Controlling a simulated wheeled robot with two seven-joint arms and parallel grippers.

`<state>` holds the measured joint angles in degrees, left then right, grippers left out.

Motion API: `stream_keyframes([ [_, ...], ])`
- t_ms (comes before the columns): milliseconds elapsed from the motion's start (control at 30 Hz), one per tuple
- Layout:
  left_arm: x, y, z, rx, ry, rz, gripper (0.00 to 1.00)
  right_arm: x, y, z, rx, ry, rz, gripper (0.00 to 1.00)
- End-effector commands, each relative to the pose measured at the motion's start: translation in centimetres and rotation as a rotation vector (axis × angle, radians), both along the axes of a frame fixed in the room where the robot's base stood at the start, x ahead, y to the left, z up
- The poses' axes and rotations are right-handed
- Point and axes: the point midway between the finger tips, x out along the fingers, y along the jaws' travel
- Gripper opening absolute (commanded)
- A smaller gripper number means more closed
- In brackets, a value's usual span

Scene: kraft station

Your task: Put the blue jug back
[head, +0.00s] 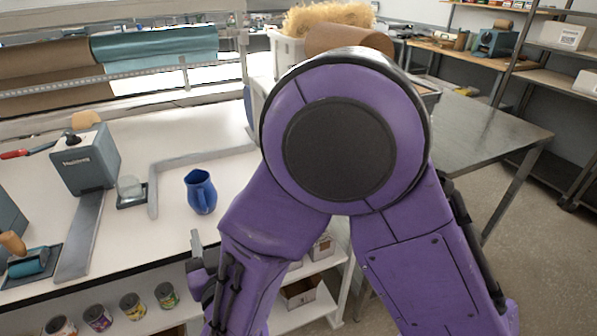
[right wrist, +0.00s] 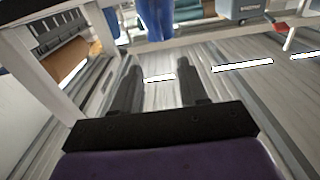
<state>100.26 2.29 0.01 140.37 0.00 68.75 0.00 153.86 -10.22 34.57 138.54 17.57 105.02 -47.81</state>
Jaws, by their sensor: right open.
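The blue jug (head: 201,193) stands upright on the white worktop (head: 225,177), near its front edge and left of my right arm. Its handle side faces left. Part of a blue body, likely the jug (right wrist: 155,18), shows at the top of the right wrist view, cut off by the frame. My right gripper (right wrist: 160,78) is open, with nothing between its fingers. In the head view, the right gripper (head: 196,250) is partly hidden by my forearm, in front of and below the jug, apart from it. My left gripper is not in view.
A grey tape machine (head: 86,160) and a small dish (head: 131,190) stand left of the jug. A raised grey strip (head: 153,188) bends around behind the jug. Several cans (head: 133,306) sit on the lower shelf. A metal table (head: 480,130) stands at right.

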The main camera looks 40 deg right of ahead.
Motion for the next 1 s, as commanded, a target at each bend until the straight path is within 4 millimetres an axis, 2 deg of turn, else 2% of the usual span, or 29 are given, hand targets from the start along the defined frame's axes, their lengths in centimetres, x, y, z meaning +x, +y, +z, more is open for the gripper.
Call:
stream_keyframes([
  [67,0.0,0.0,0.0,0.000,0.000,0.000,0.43,0.0,-0.1,-0.2,0.001,0.005,0.000,0.43],
  [133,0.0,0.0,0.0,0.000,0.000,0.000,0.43,0.1,-0.6,-2.0,0.019,0.050,0.001,0.43],
  [167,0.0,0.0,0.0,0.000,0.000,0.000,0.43,0.1,-1.2,-3.5,0.035,0.087,0.001,0.43],
  [267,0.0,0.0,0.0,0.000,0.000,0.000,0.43,-1.2,-4.2,-12.0,0.126,0.300,-0.012,0.43],
  [300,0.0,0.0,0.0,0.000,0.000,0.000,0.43,-2.8,-5.7,-16.2,0.172,0.408,-0.028,0.43],
  [367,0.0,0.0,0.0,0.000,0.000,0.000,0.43,-6.1,-8.2,-22.0,0.239,0.571,-0.066,0.43],
  [400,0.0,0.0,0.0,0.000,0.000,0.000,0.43,-8.7,-9.7,-25.4,0.280,0.673,-0.100,0.43],
  [467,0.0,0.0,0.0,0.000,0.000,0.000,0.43,-13.0,-11.8,-29.4,0.332,0.811,-0.155,0.43],
  [500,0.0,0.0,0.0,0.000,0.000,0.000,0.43,-15.9,-13.1,-31.4,0.360,0.892,-0.194,0.43],
  [600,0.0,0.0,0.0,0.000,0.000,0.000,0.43,-21.5,-15.4,-34.4,0.408,1.036,-0.276,0.43],
  [700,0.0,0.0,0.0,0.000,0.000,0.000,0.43,-24.5,-16.5,-35.5,0.429,1.106,-0.323,0.43],
  [800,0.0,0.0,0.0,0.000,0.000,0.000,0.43,-25.2,-16.7,-35.8,0.436,1.123,-0.334,0.43],
  [1000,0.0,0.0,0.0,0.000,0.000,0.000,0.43,-25.0,-16.7,-35.7,0.435,1.119,-0.332,0.43],
])
